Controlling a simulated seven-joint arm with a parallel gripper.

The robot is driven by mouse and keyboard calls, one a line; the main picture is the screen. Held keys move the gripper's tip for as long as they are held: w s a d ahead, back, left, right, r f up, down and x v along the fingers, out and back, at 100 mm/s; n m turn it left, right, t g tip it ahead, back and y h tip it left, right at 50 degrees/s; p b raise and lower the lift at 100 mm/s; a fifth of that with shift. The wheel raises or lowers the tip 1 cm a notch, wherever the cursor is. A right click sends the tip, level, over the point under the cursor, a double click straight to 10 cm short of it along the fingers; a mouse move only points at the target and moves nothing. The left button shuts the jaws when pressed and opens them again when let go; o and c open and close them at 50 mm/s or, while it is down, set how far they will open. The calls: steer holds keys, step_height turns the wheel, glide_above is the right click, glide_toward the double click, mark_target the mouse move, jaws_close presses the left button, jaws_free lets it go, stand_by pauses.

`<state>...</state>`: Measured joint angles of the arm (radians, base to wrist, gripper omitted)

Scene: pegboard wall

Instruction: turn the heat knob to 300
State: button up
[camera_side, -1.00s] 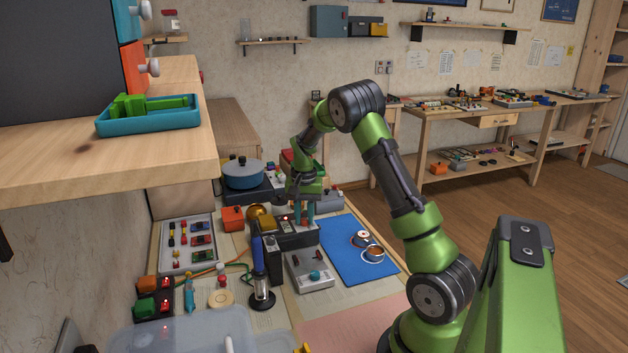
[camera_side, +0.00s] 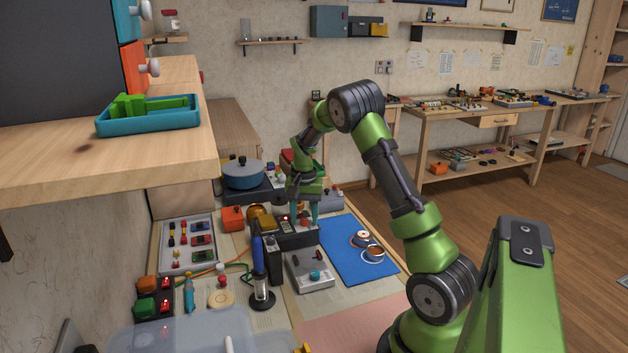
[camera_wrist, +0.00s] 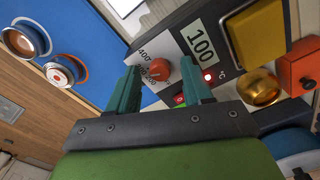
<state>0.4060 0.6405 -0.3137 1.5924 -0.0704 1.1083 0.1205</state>
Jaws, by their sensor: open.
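The heat knob (camera_wrist: 161,69) is a small red-orange dial on a dark control unit (camera_wrist: 178,30). Printed numbers, one reading 400, curve around its left side, and the others are partly hidden. The display (camera_wrist: 202,42) reads 100 with a red light and °C below it. My gripper (camera_wrist: 159,67) is open, its two teal fingers apart on either side of the knob in the wrist view. I cannot tell if they touch it.
A yellow block (camera_wrist: 257,35) and a brass dome (camera_wrist: 262,88) sit beside the display. A blue mat (camera_side: 345,240) with wire spools lies right of the unit. A grey box (camera_side: 310,271) stands in front, and a blue pot (camera_side: 243,175) behind.

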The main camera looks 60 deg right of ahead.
mark_target(305, 219)
step_height(305, 219, up, 17)
stand_by(0.4)
